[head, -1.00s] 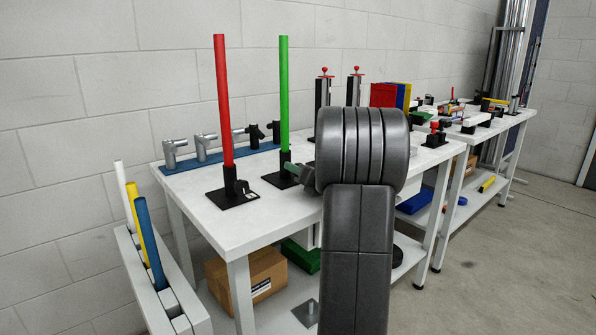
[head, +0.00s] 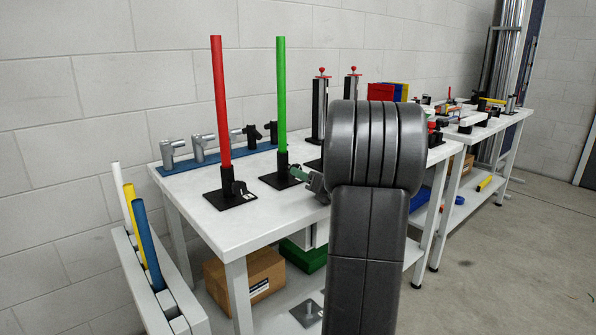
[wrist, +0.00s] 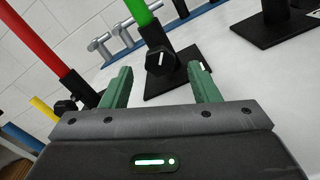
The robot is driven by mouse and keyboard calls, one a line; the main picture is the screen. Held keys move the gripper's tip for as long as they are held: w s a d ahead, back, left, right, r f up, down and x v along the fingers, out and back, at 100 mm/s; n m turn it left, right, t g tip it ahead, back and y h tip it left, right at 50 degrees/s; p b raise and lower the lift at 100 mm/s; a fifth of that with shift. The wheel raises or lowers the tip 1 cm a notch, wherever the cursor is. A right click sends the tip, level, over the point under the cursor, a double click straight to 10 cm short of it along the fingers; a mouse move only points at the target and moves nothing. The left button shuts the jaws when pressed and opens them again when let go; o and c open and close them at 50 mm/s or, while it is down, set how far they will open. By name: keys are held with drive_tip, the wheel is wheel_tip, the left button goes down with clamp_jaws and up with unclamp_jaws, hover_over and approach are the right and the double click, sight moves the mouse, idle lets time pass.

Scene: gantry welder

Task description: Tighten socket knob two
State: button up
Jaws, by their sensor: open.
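A green rod (head: 281,95) stands upright in a black socket (head: 282,163) on a square base plate on the white table. In the wrist view its black knob (wrist: 160,62), with a white mark, faces my gripper. My gripper (wrist: 158,85) is open, its two green fingers apart; the knob appears in the gap between them, farther off, and nothing is held. In the head view my gripper (head: 297,174) is just right of the green rod's socket and hides the knob's front. A red rod (head: 220,100) stands in a similar socket with its own knob (head: 238,188).
The white table (head: 240,222) has clear space at its front. A blue rail with grey clamps (head: 198,150) lies behind the rods. Black posts with red tops (head: 321,105) stand farther back. A rack with white, yellow and blue rods (head: 147,245) stands left. My arm hides part of the table.

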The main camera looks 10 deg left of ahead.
drive_tip(key=v, duration=0.8)
drive_tip(key=shift+s+d, duration=0.2)
